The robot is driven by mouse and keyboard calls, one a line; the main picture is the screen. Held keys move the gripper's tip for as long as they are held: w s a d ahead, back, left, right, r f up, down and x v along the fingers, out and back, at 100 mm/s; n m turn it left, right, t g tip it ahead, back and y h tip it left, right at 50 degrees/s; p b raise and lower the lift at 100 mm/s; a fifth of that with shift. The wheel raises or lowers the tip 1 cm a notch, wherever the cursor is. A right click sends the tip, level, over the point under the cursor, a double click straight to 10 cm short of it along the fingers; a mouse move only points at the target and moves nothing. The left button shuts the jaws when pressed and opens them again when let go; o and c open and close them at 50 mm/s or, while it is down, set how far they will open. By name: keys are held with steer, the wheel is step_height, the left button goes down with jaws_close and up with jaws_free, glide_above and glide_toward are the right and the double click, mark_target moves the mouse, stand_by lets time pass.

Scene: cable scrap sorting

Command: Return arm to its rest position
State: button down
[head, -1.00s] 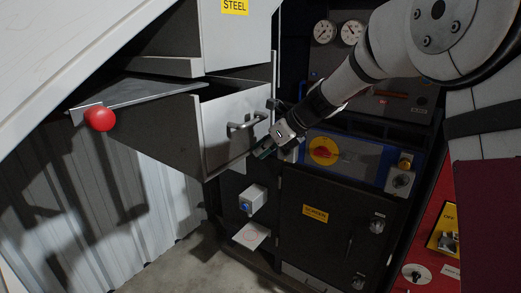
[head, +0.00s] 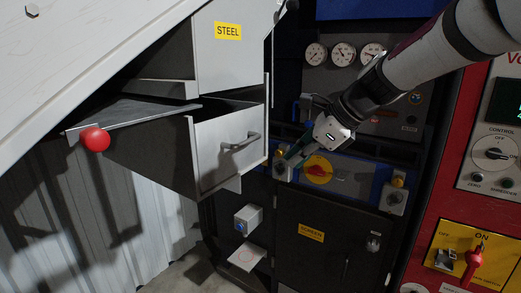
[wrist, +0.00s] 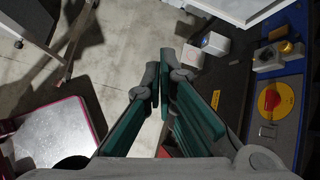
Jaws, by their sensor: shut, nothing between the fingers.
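My gripper (head: 281,170) is shut and empty, held in the air in front of the blue control panel in the head view. Its fingertips appear just left of the red and yellow rotary switch (head: 318,170) and right of the open drawer (head: 228,150). I cannot tell whether they touch anything. In the wrist view my gripper (wrist: 160,75) shows its green-padded fingers close together, over the concrete floor, with the rotary switch (wrist: 273,100) to the right. My arm reaches in from the upper right of the head view.
A grey bin labelled STEEL (head: 222,50) hangs above the drawer. A lever with a red ball (head: 95,139) sticks out at left. A red control panel (head: 470,205) stands at right. A small white box (head: 249,216) is below the drawer. The floor (wrist: 140,35) is partly clear.

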steer(key=s+d+f+n+h, duration=0.1)
steer(key=s+d+n+h, duration=0.1)
steer(key=s+n, duration=0.5)
steer(key=s+d+f+n+h, duration=0.2)
steer(key=s+d+n, duration=0.2)
steer(key=s+n, duration=0.3)
steer(key=s+d+f+n+h, duration=0.1)
steer(key=s+n, duration=0.6)
steer(key=s, duration=0.7)
steer(key=shift+s+d+f+h, duration=0.2)
steer(key=shift+d+h, duration=0.5)
steer(key=shift+d, duration=0.25)
